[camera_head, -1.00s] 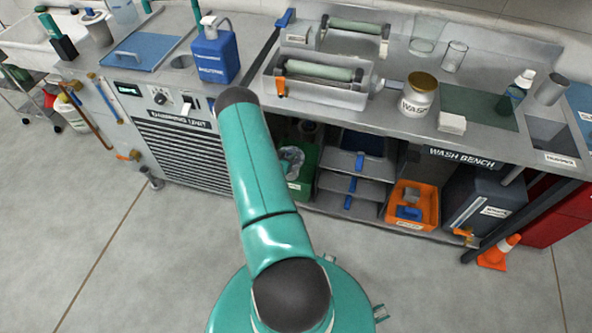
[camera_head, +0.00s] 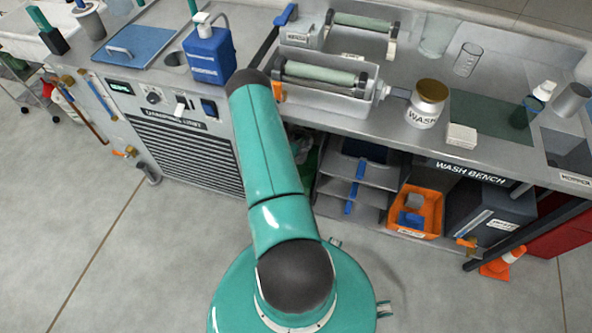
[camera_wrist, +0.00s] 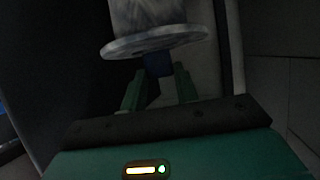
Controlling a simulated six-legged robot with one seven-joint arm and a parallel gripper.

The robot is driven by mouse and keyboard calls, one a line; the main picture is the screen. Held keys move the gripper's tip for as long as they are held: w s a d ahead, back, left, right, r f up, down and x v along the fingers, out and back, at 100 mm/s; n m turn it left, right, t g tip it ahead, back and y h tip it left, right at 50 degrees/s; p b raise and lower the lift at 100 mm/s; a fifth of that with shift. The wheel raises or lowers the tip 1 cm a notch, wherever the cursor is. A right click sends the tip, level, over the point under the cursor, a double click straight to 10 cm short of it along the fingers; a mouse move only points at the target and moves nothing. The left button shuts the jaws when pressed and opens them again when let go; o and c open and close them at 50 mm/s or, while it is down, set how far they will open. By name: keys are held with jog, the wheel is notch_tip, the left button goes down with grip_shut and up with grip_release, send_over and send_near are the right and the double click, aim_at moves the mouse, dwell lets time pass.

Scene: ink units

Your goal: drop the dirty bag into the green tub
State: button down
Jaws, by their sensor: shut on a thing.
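In the wrist view my gripper (camera_wrist: 159,80) has its two green fingers closed on a small dark blue tab. The tab joins a pale grey round rim with a whitish, cloth-like body beyond it; I take this to be the dirty bag (camera_wrist: 155,43). The top of the picture cuts off the bag's body. In the head view my arm hides the gripper and bag. Only a sliver of the green tub (camera_head: 309,162) shows beside my arm, on the shelf under the bench. I cannot tell whether the bag is over or inside the tub.
Grey shelf trays with blue handles (camera_head: 348,190) stand right of the tub, then an orange crate (camera_head: 430,222). The slatted damping unit (camera_head: 185,150) is on the left. The wash bench top (camera_head: 400,135) overhangs the shelf. An orange cone (camera_head: 500,262) stands at the right.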

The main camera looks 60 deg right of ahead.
jog(key=shift+d+f, duration=0.25)
jog(key=shift+f, duration=0.35)
jog(key=shift+a+f, duration=0.15)
jog(key=shift+f, duration=2.4)
jog(key=c, duration=1)
grip_release()
jog(key=shift+o, duration=0.2)
jog(key=v, duration=1.3)
jog(key=shift+a+r, duration=0.2)
jog(key=shift+a, duration=0.15)
